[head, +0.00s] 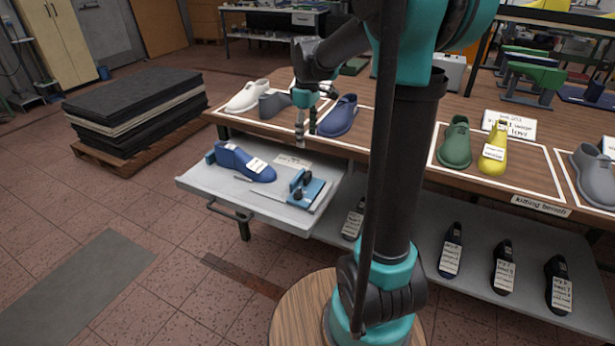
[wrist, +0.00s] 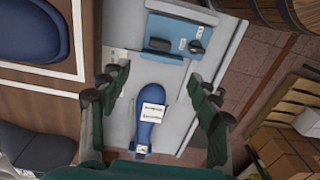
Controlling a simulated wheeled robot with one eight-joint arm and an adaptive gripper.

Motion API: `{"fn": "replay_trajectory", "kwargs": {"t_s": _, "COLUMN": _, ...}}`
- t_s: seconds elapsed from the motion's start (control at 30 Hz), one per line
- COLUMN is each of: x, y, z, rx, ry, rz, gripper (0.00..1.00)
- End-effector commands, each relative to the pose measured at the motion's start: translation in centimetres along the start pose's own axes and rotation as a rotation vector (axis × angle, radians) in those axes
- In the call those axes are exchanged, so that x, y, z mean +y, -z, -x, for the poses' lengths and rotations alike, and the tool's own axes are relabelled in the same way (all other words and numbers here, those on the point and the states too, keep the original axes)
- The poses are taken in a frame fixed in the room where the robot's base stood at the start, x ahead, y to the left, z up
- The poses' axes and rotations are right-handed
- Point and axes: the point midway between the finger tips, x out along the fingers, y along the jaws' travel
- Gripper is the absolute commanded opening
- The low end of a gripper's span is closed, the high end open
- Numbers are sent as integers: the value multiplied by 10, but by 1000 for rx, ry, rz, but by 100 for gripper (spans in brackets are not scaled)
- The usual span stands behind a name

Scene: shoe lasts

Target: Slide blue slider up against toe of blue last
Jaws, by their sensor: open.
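The blue last (head: 243,162) lies on a light grey pull-out tray (head: 190,181), a white label on its top. Its toe points toward the blue slider (head: 313,187), a flat block with dark fittings at the tray's right end. Bare tray shows between toe and slider; they are apart. In the wrist view the last (wrist: 150,130) lies between the fingers in the picture, with the slider (wrist: 183,30) beyond its toe. My gripper (head: 306,122) is open and empty, above the bench edge behind the tray; it also shows in the wrist view (wrist: 161,97).
The wooden bench (head: 400,128) behind carries several shoes, among them a blue shoe (head: 338,116) close to my gripper and a green shoe (head: 455,143). A lower shelf (head: 480,240) holds dark labelled lasts.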

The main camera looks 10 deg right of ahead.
Motion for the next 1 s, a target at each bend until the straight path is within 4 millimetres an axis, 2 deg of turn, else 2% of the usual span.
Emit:
{"fn": "replay_trajectory", "kwargs": {"t_s": 0.7, "x": 0, "y": 0, "z": -133, "rx": 1, "ry": -1, "rz": -3, "gripper": 62}}
{"fn": "replay_trajectory", "kwargs": {"t_s": 0.83, "x": 0, "y": 0, "z": -149, "rx": 1, "ry": -1, "rz": -3, "gripper": 62}}
{"fn": "replay_trajectory", "kwargs": {"t_s": 1.0, "x": 0, "y": 0, "z": -160, "rx": 1, "ry": -1, "rz": -3, "gripper": 62}}
